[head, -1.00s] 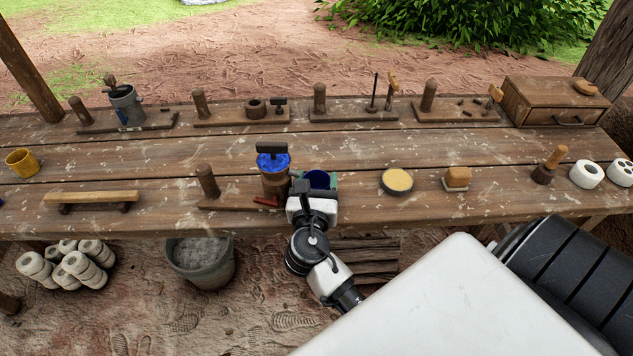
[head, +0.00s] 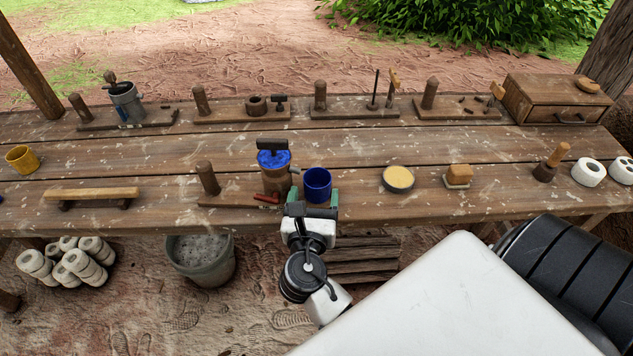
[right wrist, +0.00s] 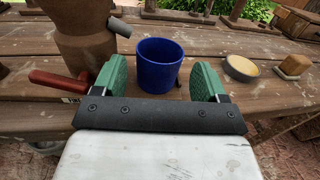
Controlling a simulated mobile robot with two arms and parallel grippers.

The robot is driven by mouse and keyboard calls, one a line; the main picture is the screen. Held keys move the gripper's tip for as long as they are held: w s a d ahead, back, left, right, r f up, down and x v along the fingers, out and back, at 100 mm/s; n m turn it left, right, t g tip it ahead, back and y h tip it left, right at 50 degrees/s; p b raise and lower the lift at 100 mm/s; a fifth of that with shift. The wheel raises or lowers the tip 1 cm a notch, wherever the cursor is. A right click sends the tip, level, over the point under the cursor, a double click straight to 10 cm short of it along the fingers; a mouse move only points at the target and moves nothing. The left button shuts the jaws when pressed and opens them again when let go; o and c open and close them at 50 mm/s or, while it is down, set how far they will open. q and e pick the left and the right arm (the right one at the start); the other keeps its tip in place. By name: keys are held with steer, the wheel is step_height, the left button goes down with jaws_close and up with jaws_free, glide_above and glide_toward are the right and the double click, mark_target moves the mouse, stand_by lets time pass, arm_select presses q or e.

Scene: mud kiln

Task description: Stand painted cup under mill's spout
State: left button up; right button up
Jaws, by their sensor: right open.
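A blue cup (head: 317,185) stands upright on the bench, just right of the brown mill (head: 275,181) with blue stuff in its top. In the right wrist view the cup (right wrist: 158,68) is beside the end of the mill's grey spout (right wrist: 120,27); I cannot tell whether its mouth is directly below the spout's tip. My right gripper (head: 319,202) is open on the near side of the cup. Its green fingers (right wrist: 159,82) are apart, one to each side of the cup's near part, with nothing clamped. My left gripper is out of view.
A red-handled tool (head: 266,199) lies at the mill's base. A round yellow-topped tin (head: 398,179) and a tan block (head: 458,175) sit to the right. A yellow cup (head: 22,160) stands at the far left. Wooden stands line the back. The bench middle is clear.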

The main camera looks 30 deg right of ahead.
steer(key=v, duration=0.6)
steer(key=shift+s+a, duration=0.25)
steer(key=shift+s, duration=0.1)
steer(key=s+a+f+m+g+y, duration=0.2)
steer(key=s+f+m+g+y, duration=0.15)
steer(key=f, duration=1.25)
steer(key=s+a+f+m+g+y, duration=0.25)
steer(key=f+y, duration=0.25)
steer(key=f, duration=1.2)
steer(key=s+d+f+m+g+y, duration=0.1)
steer(key=s+d+f+m+g, duration=0.2)
steer(key=s+f+m, duration=0.6)
steer(key=s+d+f+m+g+y, duration=0.2)
steer(key=s+d+f+m, duration=0.3)
steer(key=s+f+m, duration=0.4)
steer(key=s+m+g, duration=0.1)
steer(key=s, duration=0.3)
steer(key=shift+s+m+g, duration=0.3)
steer(key=shift+s+m, duration=0.1)
steer(key=shift+a, duration=0.1)
